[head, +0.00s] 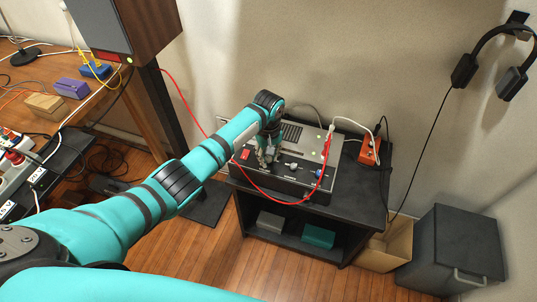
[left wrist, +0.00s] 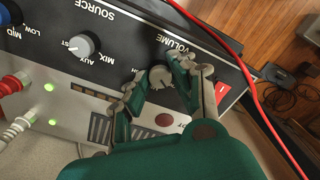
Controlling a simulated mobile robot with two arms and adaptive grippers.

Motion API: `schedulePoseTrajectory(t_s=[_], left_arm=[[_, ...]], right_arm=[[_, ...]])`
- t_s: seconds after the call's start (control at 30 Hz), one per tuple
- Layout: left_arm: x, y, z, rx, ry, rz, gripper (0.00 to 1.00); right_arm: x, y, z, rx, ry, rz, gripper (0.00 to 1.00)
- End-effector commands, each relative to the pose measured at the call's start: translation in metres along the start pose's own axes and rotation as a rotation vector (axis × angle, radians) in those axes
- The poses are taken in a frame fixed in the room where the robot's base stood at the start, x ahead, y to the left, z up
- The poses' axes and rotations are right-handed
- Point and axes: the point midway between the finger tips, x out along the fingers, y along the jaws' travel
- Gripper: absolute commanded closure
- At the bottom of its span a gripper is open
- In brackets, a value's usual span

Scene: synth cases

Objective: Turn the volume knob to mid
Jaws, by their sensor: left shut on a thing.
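The black and grey audio unit (head: 300,145) stands on a small black table, its sloped front facing me. In the left wrist view its panel (left wrist: 135,35) appears upside down. My left gripper (left wrist: 163,84) is shut on this knob, with a finger on either side. In the head view my left gripper (head: 266,160) covers the knob. Another grey knob, the source selector (left wrist: 83,45), is beside it. My right gripper is not in view.
A red cable (head: 205,133) hangs across the front and passes near my gripper. A red switch (left wrist: 220,89) is close to the fingers. A white plug and a red plug (left wrist: 14,83) stick up from the unit. An orange box (head: 369,150) stands at right.

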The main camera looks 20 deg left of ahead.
Motion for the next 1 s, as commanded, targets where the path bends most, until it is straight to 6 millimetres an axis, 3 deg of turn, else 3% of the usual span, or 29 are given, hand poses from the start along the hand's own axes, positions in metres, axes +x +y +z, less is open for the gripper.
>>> schedulePoseTrajectory(t_s=[0.4,1.0], left_arm=[[-0.004,0.0,0.001,0.337,-0.003,-0.001,1.0],[-0.001,0.0,0.0,0.834,-0.001,0.0,1.0]], right_arm=[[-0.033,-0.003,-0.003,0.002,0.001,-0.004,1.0],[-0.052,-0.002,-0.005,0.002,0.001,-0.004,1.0]])
